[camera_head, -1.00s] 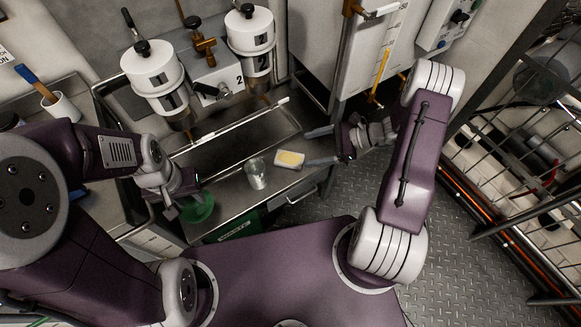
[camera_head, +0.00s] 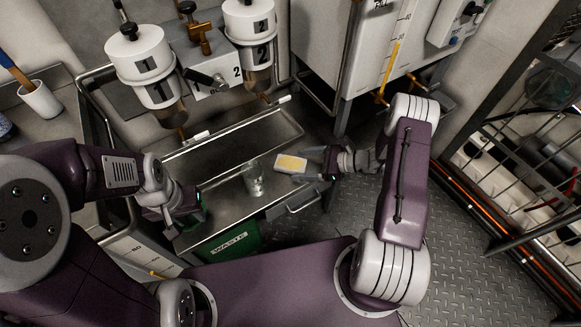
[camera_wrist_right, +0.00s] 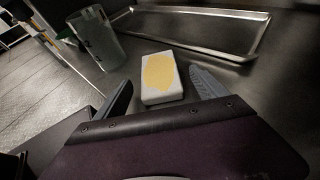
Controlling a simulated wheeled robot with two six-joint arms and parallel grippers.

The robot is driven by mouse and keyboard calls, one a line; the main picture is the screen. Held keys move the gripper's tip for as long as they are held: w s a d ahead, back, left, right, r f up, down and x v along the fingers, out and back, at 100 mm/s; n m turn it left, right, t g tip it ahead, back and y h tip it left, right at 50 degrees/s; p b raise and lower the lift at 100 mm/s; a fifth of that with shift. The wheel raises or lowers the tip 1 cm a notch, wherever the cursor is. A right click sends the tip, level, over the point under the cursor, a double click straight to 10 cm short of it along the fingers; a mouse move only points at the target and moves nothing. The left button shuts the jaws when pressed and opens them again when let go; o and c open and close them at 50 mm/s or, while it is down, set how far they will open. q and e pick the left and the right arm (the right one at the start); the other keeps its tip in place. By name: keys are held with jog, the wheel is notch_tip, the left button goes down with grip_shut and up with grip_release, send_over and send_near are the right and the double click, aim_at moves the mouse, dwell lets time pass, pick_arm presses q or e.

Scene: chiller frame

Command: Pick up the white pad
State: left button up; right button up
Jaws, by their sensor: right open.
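The white pad (camera_head: 281,168), a small block with a yellow patch on top, lies flat on the steel counter near its right edge. My right gripper (camera_head: 309,164) is open just to the right of it, low over the counter. In the right wrist view the pad (camera_wrist_right: 161,95) lies ahead and between the two spread fingers, and I see no grip on it. My left gripper (camera_head: 178,214) is at the counter's left end, away from the pad. Its fingers are too unclear to tell whether they are shut.
A clear cup (camera_head: 254,181) stands left of the pad; it also shows in the right wrist view (camera_wrist_right: 97,42). A shallow steel tray (camera_head: 232,142) lies behind. Two white canisters (camera_head: 143,62) hang over it. A green waste bin (camera_head: 232,243) is below the counter.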

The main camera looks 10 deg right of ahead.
jog(key=shift+x, duration=0.9)
jog(key=shift+r, duration=0.15)
jog(key=c, duration=1.6)
